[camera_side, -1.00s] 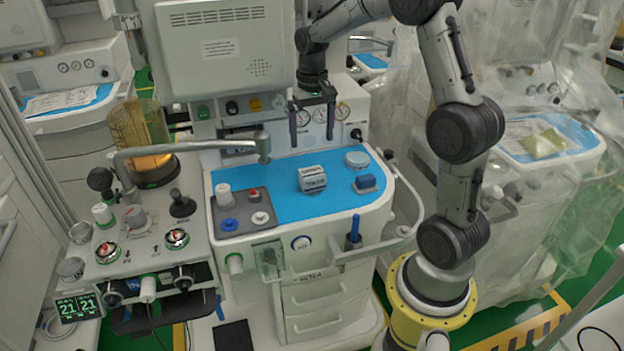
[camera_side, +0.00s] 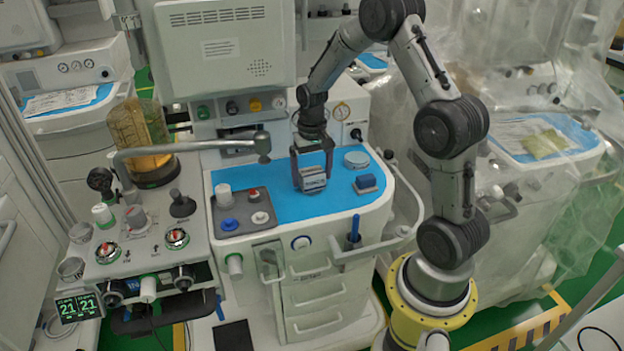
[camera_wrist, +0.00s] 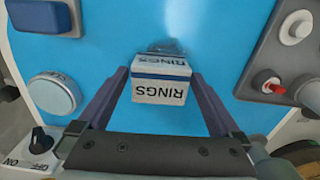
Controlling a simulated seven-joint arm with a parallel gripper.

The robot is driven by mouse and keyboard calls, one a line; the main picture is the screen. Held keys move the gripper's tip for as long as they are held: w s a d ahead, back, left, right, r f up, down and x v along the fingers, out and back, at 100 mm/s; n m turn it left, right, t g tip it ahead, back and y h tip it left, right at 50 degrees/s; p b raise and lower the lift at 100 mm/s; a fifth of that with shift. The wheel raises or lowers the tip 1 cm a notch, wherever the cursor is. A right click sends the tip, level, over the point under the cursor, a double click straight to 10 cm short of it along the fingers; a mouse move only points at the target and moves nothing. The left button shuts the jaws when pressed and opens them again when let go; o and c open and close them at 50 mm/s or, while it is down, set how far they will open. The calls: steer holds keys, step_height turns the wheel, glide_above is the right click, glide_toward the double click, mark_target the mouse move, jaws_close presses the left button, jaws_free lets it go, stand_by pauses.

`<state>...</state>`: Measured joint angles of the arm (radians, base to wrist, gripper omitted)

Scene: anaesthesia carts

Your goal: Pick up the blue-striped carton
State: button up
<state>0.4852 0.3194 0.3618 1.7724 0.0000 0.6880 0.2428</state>
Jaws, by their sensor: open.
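The blue-striped carton (camera_side: 312,178) is a small white box with a dark blue band, standing on the blue mat (camera_side: 285,205) of the cart top. In the wrist view the carton (camera_wrist: 160,88) shows the word "RINGS" upside down, on two faces. My gripper (camera_side: 312,172) is open and lowered over the carton, with one finger on each side of it. In the wrist view the gripper (camera_wrist: 162,98) has a finger left and right of the carton, with blue mat showing in the gaps. The carton's far side is hidden.
A round white-and-blue tin (camera_side: 356,159) and a blue block (camera_side: 366,183) stand right of the carton. A grey tray (camera_side: 243,212) with knobs lies to the left. A metal arm with a knob (camera_side: 262,145) juts over the mat's back left. Mat in front is clear.

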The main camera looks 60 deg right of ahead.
steer(key=c, duration=1.3)
steer(key=shift+o, duration=0.2)
steer(key=shift+r, duration=0.1)
